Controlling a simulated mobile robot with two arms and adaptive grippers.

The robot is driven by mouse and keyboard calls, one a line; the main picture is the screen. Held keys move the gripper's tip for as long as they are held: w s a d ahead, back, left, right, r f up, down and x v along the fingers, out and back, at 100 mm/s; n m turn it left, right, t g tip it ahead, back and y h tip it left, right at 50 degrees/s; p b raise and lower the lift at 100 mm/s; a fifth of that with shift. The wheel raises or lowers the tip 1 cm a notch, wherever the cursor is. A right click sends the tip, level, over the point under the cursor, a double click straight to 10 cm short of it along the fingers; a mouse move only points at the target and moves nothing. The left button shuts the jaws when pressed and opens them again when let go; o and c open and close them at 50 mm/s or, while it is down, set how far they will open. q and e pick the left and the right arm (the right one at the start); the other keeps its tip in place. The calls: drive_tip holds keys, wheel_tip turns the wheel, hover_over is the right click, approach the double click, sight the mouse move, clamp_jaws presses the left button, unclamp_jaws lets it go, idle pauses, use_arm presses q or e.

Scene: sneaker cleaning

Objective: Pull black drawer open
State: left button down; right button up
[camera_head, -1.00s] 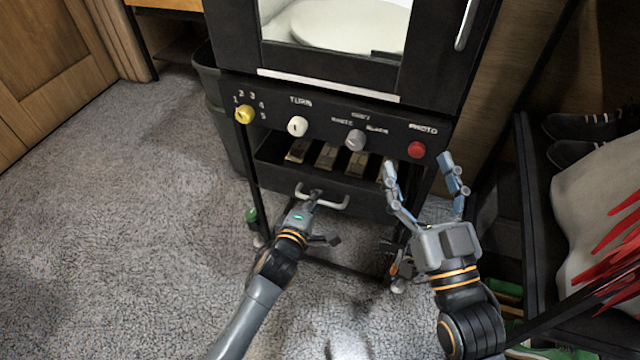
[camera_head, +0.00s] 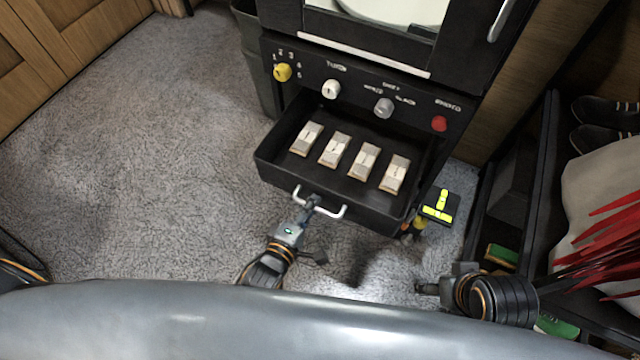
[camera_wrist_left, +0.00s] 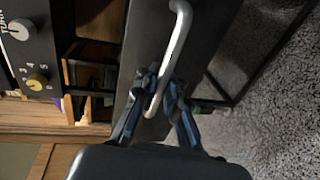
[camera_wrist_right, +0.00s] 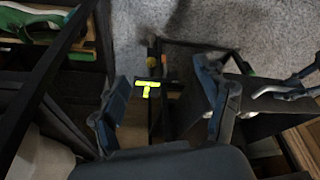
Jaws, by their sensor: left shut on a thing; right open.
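The black drawer (camera_head: 268,150) is pulled well out of the black cabinet, and several pale boxes lie in a row inside it. Its white bar handle (camera_head: 334,212) is on the drawer's front. My left gripper (camera_head: 312,202) is shut on the handle; the left wrist view shows both fingers around the white bar (camera_wrist_left: 178,50). In the right wrist view my right gripper (camera_wrist_right: 165,112) is open, with nothing between its fingers. In the head view the right arm is at the lower right, to the right of the drawer.
The cabinet panel above has a yellow knob (camera_head: 282,72), a white knob (camera_head: 331,89), a grey knob (camera_head: 384,107) and a red button (camera_head: 439,123). A shoe rack (camera_head: 541,190) stands at right. A black-and-yellow item (camera_head: 440,206) is beside the drawer. Carpet at left is clear.

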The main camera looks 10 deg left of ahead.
use_arm(q)
drive_tip(key=shift+f+p+v, duration=0.15)
drive_tip(key=shift+p+v, duration=0.15)
drive_tip(key=shift+v, duration=0.55)
drive_tip(key=shift+f+p+v, duration=0.1)
drive_tip(key=shift+p+v, duration=0.2)
drive_tip(key=shift+v, duration=0.55)
use_arm(e)
drive_tip(key=shift+x, duration=1.7)
use_arm(q)
drive_tip(key=shift+a, duration=0.15)
drive_tip(key=c, duration=1.7)
unclamp_jaws()
use_arm(e)
drive_tip(key=shift+a, duration=0.1)
use_arm(q)
drive_tip(key=shift+s, duration=0.1)
drive_tip(key=v, duration=1.2)
